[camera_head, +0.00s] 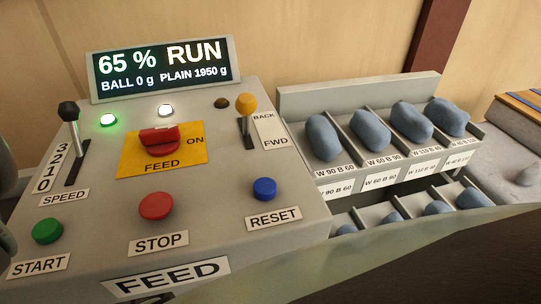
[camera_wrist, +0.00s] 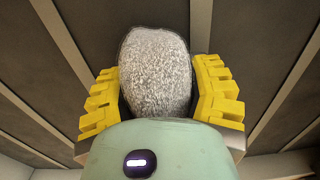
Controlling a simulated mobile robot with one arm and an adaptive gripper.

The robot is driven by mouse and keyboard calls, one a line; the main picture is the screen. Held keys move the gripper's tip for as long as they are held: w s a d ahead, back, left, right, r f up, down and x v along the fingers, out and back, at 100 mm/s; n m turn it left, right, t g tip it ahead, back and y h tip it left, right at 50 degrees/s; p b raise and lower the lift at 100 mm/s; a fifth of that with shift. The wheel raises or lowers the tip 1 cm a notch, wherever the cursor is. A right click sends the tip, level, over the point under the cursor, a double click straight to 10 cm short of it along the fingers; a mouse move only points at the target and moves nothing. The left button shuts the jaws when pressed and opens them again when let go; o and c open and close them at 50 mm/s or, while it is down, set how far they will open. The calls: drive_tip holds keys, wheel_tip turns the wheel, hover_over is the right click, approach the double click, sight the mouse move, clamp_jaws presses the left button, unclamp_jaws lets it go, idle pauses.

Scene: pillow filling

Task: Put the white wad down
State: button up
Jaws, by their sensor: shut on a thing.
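The white wad (camera_wrist: 155,70) shows in the wrist view as a fuzzy, pale grey-white oval lump. My gripper (camera_wrist: 158,92) has its two yellow toothed fingers on either side of the wad and is shut on it. The wad's lower part is hidden behind the pale green body of my gripper. The head view does not show the wad held in my gripper.
A grey control panel (camera_head: 200,200) fills the left of the head view; its display (camera_head: 162,67) reads 65 % RUN. A divided rack (camera_head: 285,105) on the right holds several blue-grey wads. Dark surfaces with pale strips lie behind the wad in the wrist view.

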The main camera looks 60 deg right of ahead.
drive_tip(key=o, duration=1.3)
drive_tip(key=shift+w, duration=0.1)
drive_tip(key=shift+r, duration=0.1)
drive_tip(key=shift+r+p, duration=0.5)
drive_tip(key=shift+p, duration=0.15)
drive_tip(key=shift+w+d+r+p, duration=0.1)
drive_tip(key=shift+r+p, duration=0.25)
drive_tip(key=shift+r, duration=2.7)
drive_tip(key=shift+w+d+r+p, duration=0.1)
drive_tip(key=shift+r+p, duration=0.25)
drive_tip(key=shift+r, duration=2.65)
drive_tip(key=shift+s+a, duration=0.1)
